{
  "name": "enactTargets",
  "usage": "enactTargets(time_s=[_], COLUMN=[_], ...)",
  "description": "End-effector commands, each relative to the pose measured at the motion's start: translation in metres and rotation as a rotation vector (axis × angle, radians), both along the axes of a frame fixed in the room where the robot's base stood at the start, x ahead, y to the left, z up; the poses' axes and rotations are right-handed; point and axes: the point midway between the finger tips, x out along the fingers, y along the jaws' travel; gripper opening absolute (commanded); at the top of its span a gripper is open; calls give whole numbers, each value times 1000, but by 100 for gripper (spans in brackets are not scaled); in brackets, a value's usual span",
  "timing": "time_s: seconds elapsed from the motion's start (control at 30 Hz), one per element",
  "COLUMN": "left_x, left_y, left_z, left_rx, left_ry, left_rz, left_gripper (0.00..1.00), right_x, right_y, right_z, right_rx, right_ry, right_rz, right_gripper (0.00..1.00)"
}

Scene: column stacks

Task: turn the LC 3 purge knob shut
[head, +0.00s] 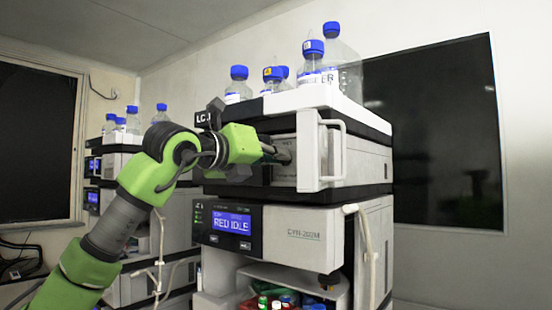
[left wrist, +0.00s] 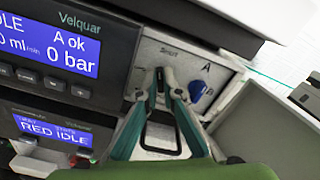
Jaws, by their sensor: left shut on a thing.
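The LC stack (head: 318,160) stands at the centre of the head view; its label (head: 203,117) is partly covered by my arm. A side door (head: 335,155) stands open on its upper module. My left gripper (head: 272,150) reaches into this bay from the left. In the left wrist view my left gripper (left wrist: 159,82) has its fingertips close together at the light panel, shut on the purge knob, which is mostly hidden between them. A small label sits above it. A blue knob (left wrist: 201,90) marked A is to the right, apart from the fingers. My right gripper is not in view.
The pump display (left wrist: 65,38) reads 0 bar. The lower module's display (head: 232,222) reads RED IDLE. Blue-capped bottles (head: 313,62) stand on top. A pale tube (head: 365,250) hangs at the right. Another stack (head: 115,165) stands behind my arm.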

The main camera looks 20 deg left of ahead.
Motion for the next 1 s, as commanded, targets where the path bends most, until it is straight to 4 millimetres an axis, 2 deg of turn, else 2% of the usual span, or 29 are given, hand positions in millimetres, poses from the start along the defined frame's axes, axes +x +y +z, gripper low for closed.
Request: enactTargets(time_s=[0.2, 0.5, 1.0], left_x=[0, 0, 0], left_y=[-1, -1, -2], left_z=[-1, -1, -1], left_rx=[175, 342, 417], left_ry=[-60, -121, -148], left_rz=[0, 0, 0], left_gripper=[0, 0, 0], right_x=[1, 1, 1], right_y=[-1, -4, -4], right_z=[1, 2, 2], right_rx=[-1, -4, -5], right_ry=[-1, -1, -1], right_rz=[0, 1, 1], right_gripper=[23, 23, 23])
